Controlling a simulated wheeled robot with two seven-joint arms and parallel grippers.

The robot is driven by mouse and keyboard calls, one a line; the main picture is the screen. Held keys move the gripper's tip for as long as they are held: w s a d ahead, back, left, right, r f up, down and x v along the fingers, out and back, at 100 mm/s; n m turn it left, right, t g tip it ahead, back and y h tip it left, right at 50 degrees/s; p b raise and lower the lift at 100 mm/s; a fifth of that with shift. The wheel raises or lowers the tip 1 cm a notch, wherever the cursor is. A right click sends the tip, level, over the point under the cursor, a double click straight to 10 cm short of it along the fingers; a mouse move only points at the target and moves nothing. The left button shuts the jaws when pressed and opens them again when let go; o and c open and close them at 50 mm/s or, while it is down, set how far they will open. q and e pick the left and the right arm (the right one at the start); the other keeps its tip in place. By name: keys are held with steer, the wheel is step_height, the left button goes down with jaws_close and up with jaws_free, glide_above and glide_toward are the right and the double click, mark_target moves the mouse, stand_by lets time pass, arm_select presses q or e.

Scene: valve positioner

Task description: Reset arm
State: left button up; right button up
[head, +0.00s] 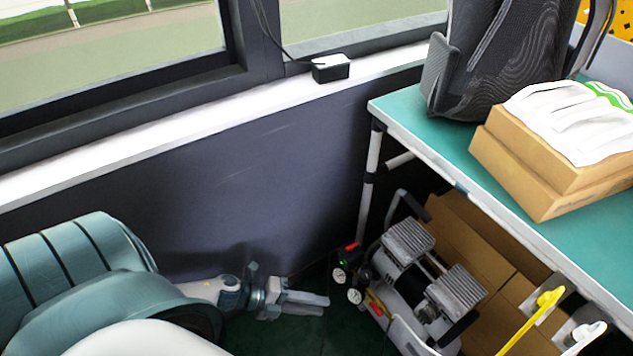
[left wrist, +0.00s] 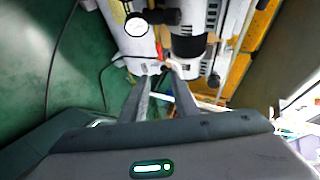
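My left gripper (head: 326,304) is low in the head view, near the dark green floor and left of the air compressor. Its two fingers point right and sit a little apart with nothing between them. In the left wrist view the fingertips (left wrist: 161,75) are also apart, with compressor parts visible beyond them. The air compressor (head: 408,277) stands on the floor under the table, with grey ribbed heads and round gauges. One gauge (left wrist: 136,27) shows in the left wrist view. I cannot tell the exact distance between fingertips and compressor.
A green-topped table (head: 410,106) stands at the right, bearing a dark backpack (head: 500,60) and a cardboard box (head: 540,165). A dark wall (head: 230,190) and white windowsill (head: 180,130) run behind my left arm. Cardboard boxes (head: 470,240) fill space beneath the table.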

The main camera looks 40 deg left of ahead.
arm_select(q)
steer(key=shift+d, duration=0.1)
steer(key=w+d+r+n+t+y, duration=0.35)
steer(key=d+r+n+y, duration=0.3)
steer(key=n, duration=0.55)
steer(key=s+d+r+n+g, duration=0.5)
steer(key=s+d+n, duration=0.2)
steer(key=s+n, duration=0.4)
steer(key=s+a+f+g+y+p, duration=0.1)
steer(key=a+f+p, duration=0.2)
steer(key=f+p, duration=0.5)
steer(key=s+a+f+y+p, duration=0.1)
steer(key=s+a+f+p, duration=0.1)
steer(key=f+p, duration=0.7)
steer(key=shift+a+f+g, duration=0.35)
steer(key=shift+a+f, duration=0.1)
steer(key=shift+a, duration=0.05)
arm_select(e)
steer(key=s+d+f+g+h, duration=0.1)
steer(key=d+f, duration=0.1)
steer(key=f, duration=0.7)
steer(key=s+d+f+g+h, duration=0.1)
steer(key=s+d+f, duration=0.1)
steer(key=f, duration=0.6)
steer(key=shift+s+d+f, duration=0.15)
steer(key=shift+d+f, duration=0.25)
steer(key=shift+d, duration=0.4)
